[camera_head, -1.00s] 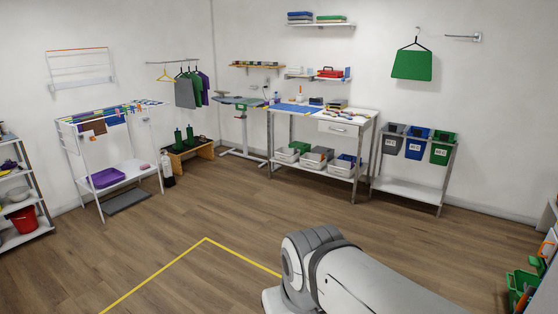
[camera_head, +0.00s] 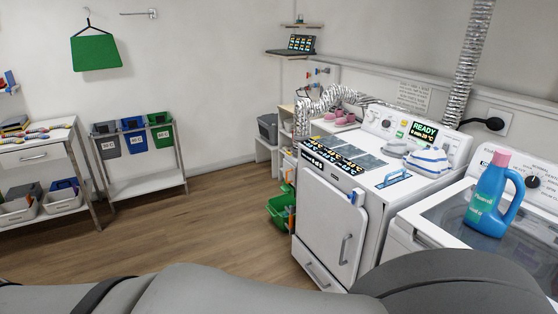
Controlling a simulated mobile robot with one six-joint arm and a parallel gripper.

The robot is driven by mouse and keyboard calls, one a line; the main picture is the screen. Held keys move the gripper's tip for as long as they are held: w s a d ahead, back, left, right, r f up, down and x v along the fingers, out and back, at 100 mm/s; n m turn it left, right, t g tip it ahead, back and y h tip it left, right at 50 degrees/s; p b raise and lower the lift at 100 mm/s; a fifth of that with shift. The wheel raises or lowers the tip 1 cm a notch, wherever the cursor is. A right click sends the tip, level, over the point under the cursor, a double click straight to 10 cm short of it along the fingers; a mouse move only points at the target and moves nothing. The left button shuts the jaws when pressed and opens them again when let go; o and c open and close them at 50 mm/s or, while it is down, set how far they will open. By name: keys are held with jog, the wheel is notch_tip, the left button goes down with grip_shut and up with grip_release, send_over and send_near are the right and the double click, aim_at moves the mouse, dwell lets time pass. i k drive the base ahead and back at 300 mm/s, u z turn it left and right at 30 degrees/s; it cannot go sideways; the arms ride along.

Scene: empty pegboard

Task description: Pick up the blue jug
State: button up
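The blue jug (camera_head: 490,196) is a detergent bottle with a pink cap, a green label and a side handle. It stands upright on top of the white washing machine (camera_head: 413,243) at the right of the head view. Part of my own grey arm crosses the bottom of the view, below and in front of the machines. My gripper is out of view, so its state does not show.
A white dryer (camera_head: 326,226) with a lit display stands left of the washer, with folded cloth (camera_head: 430,160) on top. A silver duct (camera_head: 468,65) rises behind. Green crates (camera_head: 280,212) stand beside the dryer. The wooden floor (camera_head: 215,215) at centre is clear.

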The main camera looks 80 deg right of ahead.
aim_at(482, 214)
jog(key=z, duration=4.25)
jog(key=i, duration=1.65)
jog(key=u, duration=0.05)
